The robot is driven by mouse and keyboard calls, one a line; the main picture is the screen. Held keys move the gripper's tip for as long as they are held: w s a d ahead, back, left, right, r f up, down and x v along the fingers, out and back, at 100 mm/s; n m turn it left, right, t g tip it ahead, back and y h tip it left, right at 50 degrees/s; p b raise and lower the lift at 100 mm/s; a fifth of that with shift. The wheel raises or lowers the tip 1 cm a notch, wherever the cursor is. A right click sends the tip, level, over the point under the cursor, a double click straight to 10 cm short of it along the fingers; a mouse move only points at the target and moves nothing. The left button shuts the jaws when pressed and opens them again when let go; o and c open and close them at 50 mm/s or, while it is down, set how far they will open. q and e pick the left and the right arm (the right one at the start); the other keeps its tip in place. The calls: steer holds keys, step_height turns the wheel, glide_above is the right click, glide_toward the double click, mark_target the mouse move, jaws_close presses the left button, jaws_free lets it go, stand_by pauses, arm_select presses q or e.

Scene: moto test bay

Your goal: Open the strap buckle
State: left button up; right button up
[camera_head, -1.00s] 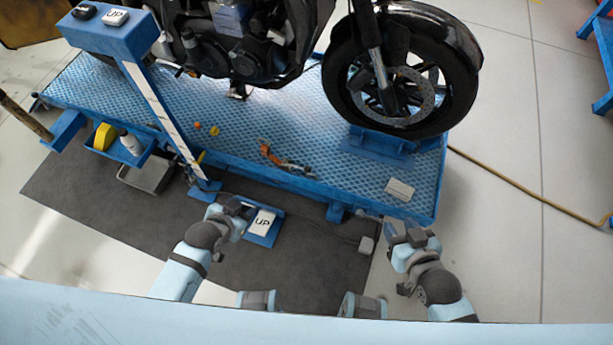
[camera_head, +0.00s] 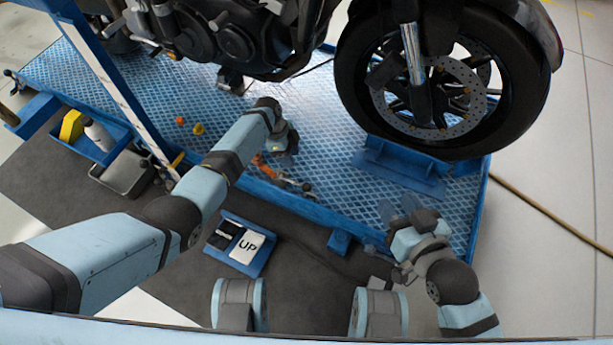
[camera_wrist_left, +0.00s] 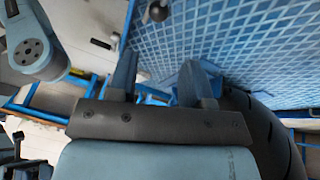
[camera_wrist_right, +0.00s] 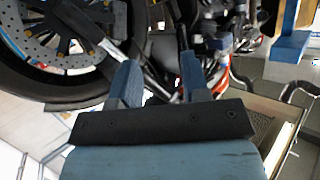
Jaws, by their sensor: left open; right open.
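The likely strap buckle, an orange piece (camera_head: 266,168) with a silver metal part (camera_head: 294,183), lies at the front edge of the blue lift platform (camera_head: 330,125). My left gripper (camera_head: 288,146) is above the platform, just behind the orange piece, with its fingers hard to make out in the head view. In the left wrist view my left gripper (camera_wrist_left: 160,80) is open and empty. My right gripper (camera_head: 396,208) is over the platform's front right part, apart from the buckle. In the right wrist view my right gripper (camera_wrist_right: 158,78) is open and empty.
A motorcycle stands on the platform, its front wheel (camera_head: 440,85) behind my right gripper. A slanted blue post (camera_head: 112,85) rises at the left. Several small orange and yellow bits lie left of my left gripper.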

mark_target(305, 184)
arm_select(q)
steer(key=b+x, duration=0.5)
steer(key=x, duration=0.7)
steer(key=shift+s+d+f+b, duration=0.2)
steer(key=shift+f+b, duration=0.1)
steer(key=shift+b, duration=0.1)
steer(key=shift+s+d+f, duration=0.15)
steer(key=shift+f, duration=0.3)
arm_select(e)
steer(key=a+r+t+y, duration=0.3)
steer(key=r+t+y, duration=0.1)
steer(key=r, duration=0.4)
steer(key=shift+w+a+r, duration=0.25)
steer(key=shift+w+a, duration=0.15)
arm_select(q)
jaws_close()
